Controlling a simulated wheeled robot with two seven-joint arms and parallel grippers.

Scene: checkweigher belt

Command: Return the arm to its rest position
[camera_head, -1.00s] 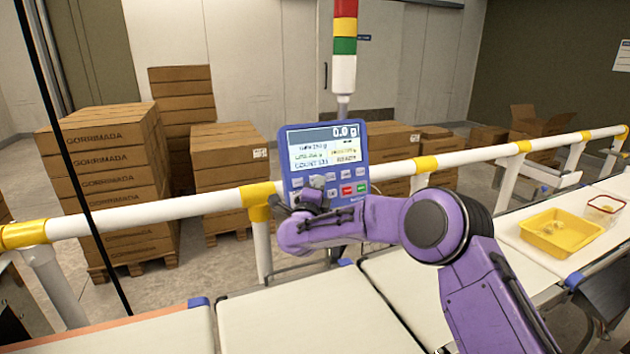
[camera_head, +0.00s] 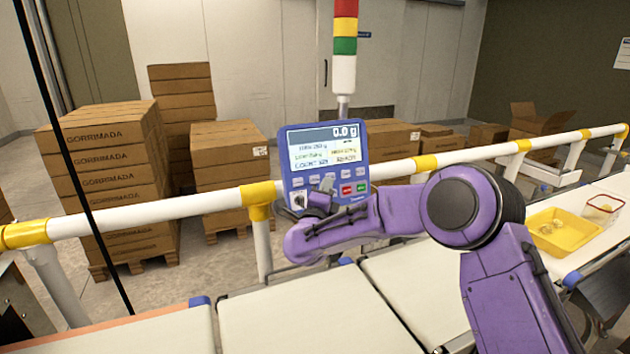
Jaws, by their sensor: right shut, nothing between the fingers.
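My right arm is purple and comes in from the lower right, its forearm bent across to the left. My right gripper (camera_head: 320,197) is shut and empty. It is small, dark and partly hidden by my wrist, in front of the lower left part of the blue checkweigher control panel (camera_head: 296,178). The panel's screen reads 0.0 g, and a rotary knob (camera_head: 299,200) shows at its lower left, just left of the gripper. I cannot tell whether the gripper touches the panel. My left gripper is not in view.
A white guard rail (camera_head: 385,174) with yellow joints runs behind the belts (camera_head: 290,322). A yellow tray (camera_head: 563,240) and a clear red-rimmed tub (camera_head: 602,210) stand on the right belt. A signal tower (camera_head: 344,70) rises behind the panel. Stacked cartons (camera_head: 105,150) stand beyond the rail.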

